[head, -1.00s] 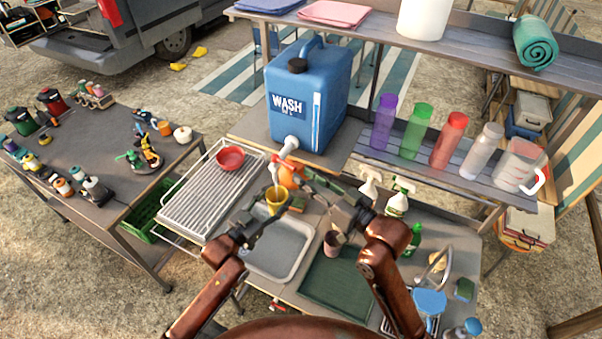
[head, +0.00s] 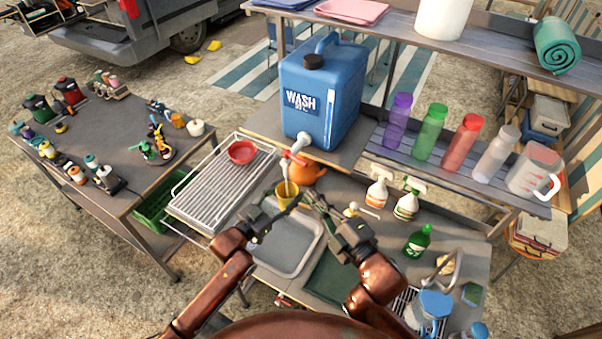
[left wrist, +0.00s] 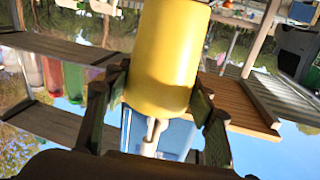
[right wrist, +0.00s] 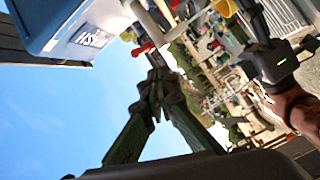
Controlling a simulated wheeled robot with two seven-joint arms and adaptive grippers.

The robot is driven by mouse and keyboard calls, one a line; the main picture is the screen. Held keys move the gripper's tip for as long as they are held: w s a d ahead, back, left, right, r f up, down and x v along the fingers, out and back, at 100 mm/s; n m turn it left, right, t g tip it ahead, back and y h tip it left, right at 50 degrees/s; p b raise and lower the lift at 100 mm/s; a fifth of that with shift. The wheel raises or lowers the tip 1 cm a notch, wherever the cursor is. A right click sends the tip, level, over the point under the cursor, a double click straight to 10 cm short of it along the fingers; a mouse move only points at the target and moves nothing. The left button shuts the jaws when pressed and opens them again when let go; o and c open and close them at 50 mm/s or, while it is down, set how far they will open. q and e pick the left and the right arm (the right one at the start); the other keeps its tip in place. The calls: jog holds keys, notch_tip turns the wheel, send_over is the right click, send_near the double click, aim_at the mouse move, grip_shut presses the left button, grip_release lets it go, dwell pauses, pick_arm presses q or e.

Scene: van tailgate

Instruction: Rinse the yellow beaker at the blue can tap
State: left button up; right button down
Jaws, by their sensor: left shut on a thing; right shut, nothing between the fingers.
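The yellow beaker (head: 285,196) is held in my left gripper (head: 274,212), below the tap, and looks roughly upright. It fills the middle of the left wrist view (left wrist: 168,55), between the two fingers. The blue can (head: 322,90), marked WASH, stands on the shelf with its white tap (head: 299,144) facing me. A pale vertical strip sits between tap and beaker; I cannot tell whether it is water or spout. A red lever (right wrist: 143,49) shows by the tap in the right wrist view. My right gripper (head: 311,196) is shut and empty, right of the beaker.
An orange kettle (head: 307,172) is close behind my right gripper. A red bowl (head: 242,152) sits on the drying rack (head: 212,190). A grey basin (head: 285,252) lies below the beaker. Spray bottles (head: 377,192) and a green bottle (head: 417,241) stand to the right.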

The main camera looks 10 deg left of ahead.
aim_at(296, 159)
jog(key=s+n, duration=0.4)
jog(key=n, duration=0.2)
pick_arm(q)
jog(key=shift+d, duration=0.1)
pick_arm(e)
jog(key=w+a+r, duration=0.1)
jog(key=w+a, duration=0.3)
jog(key=w, duration=0.6)
jog(key=shift+w+a+r+t, duration=0.25)
jog(key=shift+a+r+t, duration=0.05)
jog(key=shift+a+t, duration=0.1)
jog(key=shift+w+d+n, duration=0.1)
jog(key=shift+d+n, duration=0.1)
jog(key=shift+n, duration=0.1)
